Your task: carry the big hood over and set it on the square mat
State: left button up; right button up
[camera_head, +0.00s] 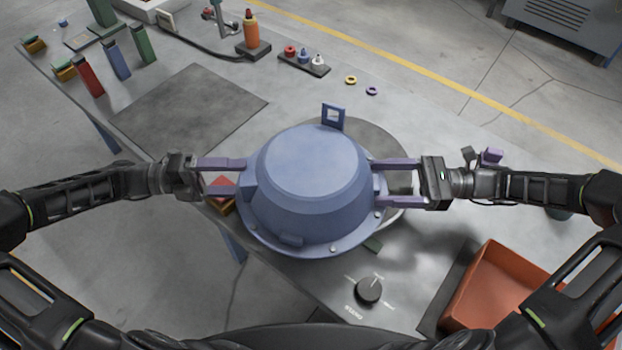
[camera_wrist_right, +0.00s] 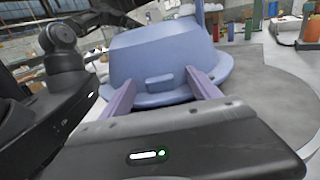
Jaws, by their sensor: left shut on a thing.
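The big hood (camera_head: 312,180) is a blue dome with a flat top, a wide brim and a square tab on its far side. It is over a grey round mat (camera_head: 380,145); I cannot tell whether it touches it. My left gripper (camera_head: 243,178) is shut on the hood's left side. My right gripper (camera_head: 376,181) is at its right side. In the right wrist view, the right fingers (camera_wrist_right: 160,88) stand apart on either side of a small lug on the hood (camera_wrist_right: 165,50). The dark square mat (camera_head: 190,105) lies bare, left of the hood and farther back.
A red-orange bin (camera_head: 500,285) and a black knob (camera_head: 368,290) are at the near right. Coloured blocks (camera_head: 90,78) stand at the far left. An orange bottle (camera_head: 251,32) and a small tray (camera_head: 304,63) are at the back. A red block (camera_head: 220,184) lies beside the left gripper.

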pick_arm(q)
jog(key=shift+s+d, duration=0.15)
jog(key=shift+d, duration=0.05)
grip_shut()
pick_arm(e)
jog(key=shift+a, duration=0.25)
grip_shut()
jog(key=shift+s, duration=0.1)
